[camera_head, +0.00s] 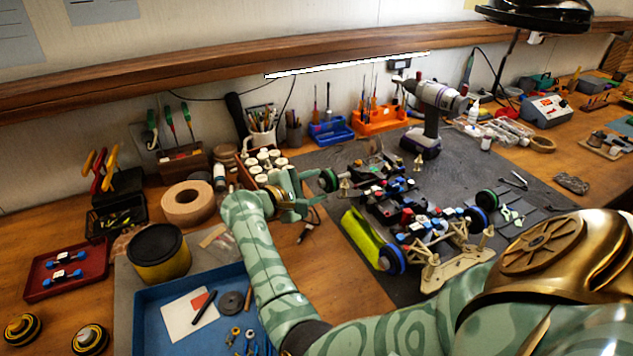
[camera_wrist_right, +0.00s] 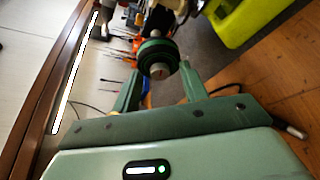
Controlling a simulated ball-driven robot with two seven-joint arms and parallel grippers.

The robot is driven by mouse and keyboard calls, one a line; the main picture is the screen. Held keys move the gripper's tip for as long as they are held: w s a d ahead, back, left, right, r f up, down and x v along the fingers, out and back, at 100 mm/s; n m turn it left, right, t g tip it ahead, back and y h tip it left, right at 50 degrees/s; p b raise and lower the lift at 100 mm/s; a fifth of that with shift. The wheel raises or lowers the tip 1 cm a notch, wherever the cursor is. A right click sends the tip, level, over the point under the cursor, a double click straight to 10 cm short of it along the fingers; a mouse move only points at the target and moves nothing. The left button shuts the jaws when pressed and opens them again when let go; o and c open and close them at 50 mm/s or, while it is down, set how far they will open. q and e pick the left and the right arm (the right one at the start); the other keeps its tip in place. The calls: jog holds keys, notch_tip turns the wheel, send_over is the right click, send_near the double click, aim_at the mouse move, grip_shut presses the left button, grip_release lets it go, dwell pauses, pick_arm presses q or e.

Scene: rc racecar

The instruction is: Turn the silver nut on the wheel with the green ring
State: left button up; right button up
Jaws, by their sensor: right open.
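The racecar (camera_head: 415,215) stands on the dark mat with its insides exposed. A black wheel with a green ring (camera_head: 328,180) is at its left end, and it also shows in the wrist view (camera_wrist_right: 155,52). The silver nut (camera_wrist_right: 160,72) is at the centre of that wheel, facing the wrist camera. My right gripper (camera_head: 309,192) is open, just left of this wheel. In the wrist view its fingers (camera_wrist_right: 162,80) stand on either side of the nut, with nothing gripped. Whether a finger touches the wheel I cannot tell. My left gripper is out of view.
A yellow-green body panel (camera_head: 362,238) stands in front of the wheel. A wooden box of small white jars (camera_head: 262,168) is behind my gripper. A blue tray (camera_head: 150,310) lies at front left, and a drill (camera_head: 428,120) stands behind the car. Bare wood lies before the mat.

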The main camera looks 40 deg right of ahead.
grip_shut()
jog(key=shift+w+n+g+y, duration=0.1)
jog(key=shift+n+g+y, duration=0.35)
jog(key=shift+n, duration=0.45)
jog(key=n+g, duration=0.1)
jog(key=n+y+b, duration=0.1)
jog(key=n, duration=0.1)
jog(key=shift+w+r+g, duration=0.15)
jog(key=shift+w+g, duration=0.1)
jog(key=shift+g, duration=0.1)
jog(key=n+g+b, duration=0.1)
jog(key=n+g+y, duration=0.1)
jog(key=n, duration=0.1)
jog(key=shift+w+d+b, duration=0.15)
jog(key=shift+w+b, duration=0.05)
jog(key=shift+b, duration=0.2)
jog(key=shift+w+n+g+b, duration=0.1)
jog(key=shift+n+g+b, duration=0.45)
jog(key=shift+n, duration=0.25)
